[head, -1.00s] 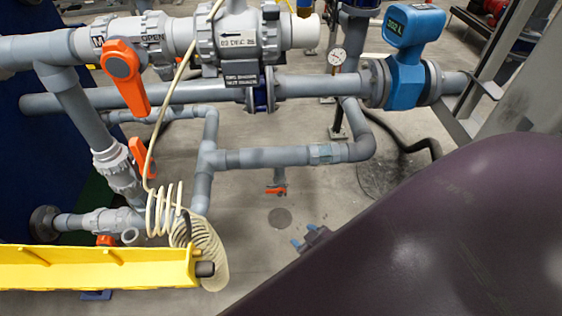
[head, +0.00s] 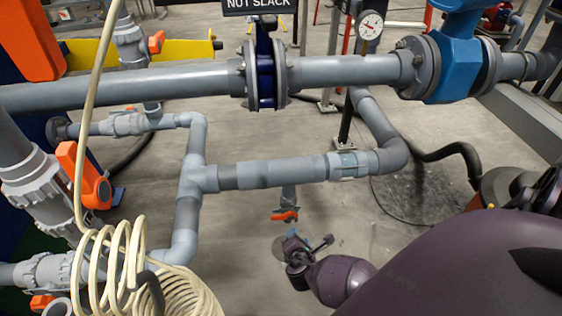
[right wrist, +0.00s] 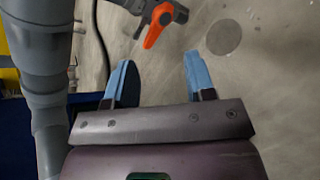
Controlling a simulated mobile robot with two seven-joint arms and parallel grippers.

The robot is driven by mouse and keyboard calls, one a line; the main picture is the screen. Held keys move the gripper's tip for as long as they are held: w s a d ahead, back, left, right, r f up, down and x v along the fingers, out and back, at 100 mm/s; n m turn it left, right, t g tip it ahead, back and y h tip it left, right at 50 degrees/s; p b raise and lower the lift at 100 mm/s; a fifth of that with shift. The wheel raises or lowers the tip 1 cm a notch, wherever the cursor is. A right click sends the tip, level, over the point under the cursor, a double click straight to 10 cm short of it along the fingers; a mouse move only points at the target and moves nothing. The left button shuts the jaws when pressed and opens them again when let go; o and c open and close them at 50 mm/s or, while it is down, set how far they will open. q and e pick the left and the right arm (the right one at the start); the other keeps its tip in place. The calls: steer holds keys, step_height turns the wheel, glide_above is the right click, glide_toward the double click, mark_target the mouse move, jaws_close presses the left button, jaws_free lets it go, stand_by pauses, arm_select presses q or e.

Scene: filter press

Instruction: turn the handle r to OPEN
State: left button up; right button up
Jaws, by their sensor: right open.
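A small orange handle (head: 286,214) sits on a short valve stub hanging below the grey horizontal pipe in the head view. It also shows in the right wrist view (right wrist: 158,25), at the top, slanting. I cannot read any marking on it or tell which handle is named r. My right gripper (head: 307,239) is just below this handle in the head view. In the right wrist view its blue-tipped fingers (right wrist: 159,72) are spread with nothing between them, and the handle lies beyond them, apart from both tips. My left gripper is not in view.
Larger orange handles (head: 82,176) are on the left pipework. A coiled cream hose (head: 120,265) hangs at lower left. The grey pipe (head: 265,173) runs above the small handle. A gauge (head: 370,25) and a blue meter (head: 455,65) are upper right. Floor below is clear.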

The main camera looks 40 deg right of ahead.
steer(key=w+d+f+n+t+h+b, duration=0.1)
steer(key=d+f+n+b, duration=0.1)
steer(key=f+n+b, duration=0.3)
steer(key=w+d+f+n+t+h+b, duration=0.1)
steer(key=w+d+f+n+t+b, duration=0.1)
steer(key=f, duration=0.5)
steer(key=m+t+b, duration=0.3)
steer(key=m+b, duration=0.2)
steer(key=m, duration=0.9)
glide_toward(281, 218)
steer(key=x, duration=0.3)
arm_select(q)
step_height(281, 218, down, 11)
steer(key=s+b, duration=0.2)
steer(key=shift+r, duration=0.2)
arm_select(e)
steer(key=x, duration=0.7)
steer(key=shift+w+d+f, duration=0.15)
steer(key=shift+w, duration=0.15)
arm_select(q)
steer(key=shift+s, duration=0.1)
arm_select(e)
steer(key=shift+y, duration=0.4)
